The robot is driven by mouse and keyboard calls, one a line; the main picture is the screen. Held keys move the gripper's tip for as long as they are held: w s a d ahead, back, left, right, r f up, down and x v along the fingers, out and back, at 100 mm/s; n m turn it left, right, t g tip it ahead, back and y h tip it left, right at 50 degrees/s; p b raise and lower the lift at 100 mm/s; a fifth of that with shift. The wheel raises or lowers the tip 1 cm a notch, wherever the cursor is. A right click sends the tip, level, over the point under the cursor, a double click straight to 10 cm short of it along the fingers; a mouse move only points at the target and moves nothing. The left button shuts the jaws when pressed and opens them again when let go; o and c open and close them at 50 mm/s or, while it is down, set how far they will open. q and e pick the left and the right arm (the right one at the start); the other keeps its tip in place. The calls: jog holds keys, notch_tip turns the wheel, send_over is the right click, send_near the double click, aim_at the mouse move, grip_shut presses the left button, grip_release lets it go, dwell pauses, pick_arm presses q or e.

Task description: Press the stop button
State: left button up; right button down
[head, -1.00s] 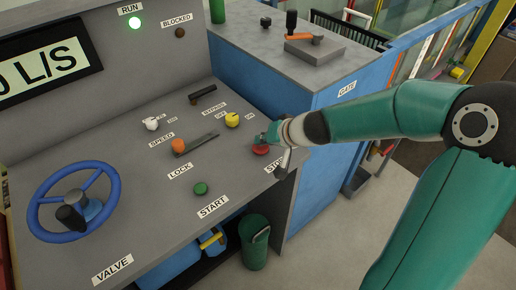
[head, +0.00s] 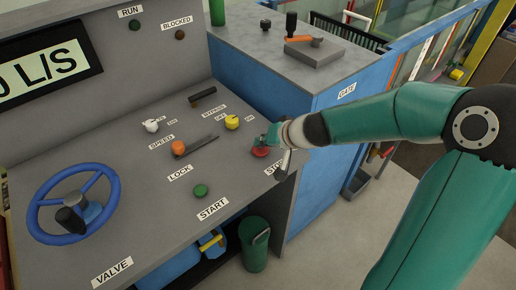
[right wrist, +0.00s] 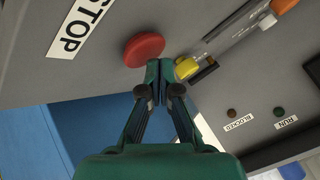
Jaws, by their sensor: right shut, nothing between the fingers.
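The red stop button (head: 260,152) sits at the right edge of the grey console, by the STOP label, which the gripper partly covers in the head view. It is a round red cap (right wrist: 144,49) in the right wrist view. My right gripper (head: 268,140) is at the button; in the wrist view its closed fingertips (right wrist: 159,66) lie at the cap's edge, with nothing between them. Whether they touch the cap is hard to tell. The RUN lamp (head: 134,26) is dark. My left gripper is not in view.
The green start button (head: 200,191), yellow bypass knob (head: 232,122), orange lock knob (head: 178,148) and white speed knob (head: 152,126) stand on the console. A blue valve wheel (head: 115,190) is at the left. A blue cabinet (head: 325,150) stands behind.

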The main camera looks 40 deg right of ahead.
aim_at(262, 150)
jog(key=shift+r+p, duration=0.35)
jog(key=shift+r, duration=0.25)
notch_tip(262, 150, up, 6)
jog(key=p, duration=0.5)
dwell(0.4)
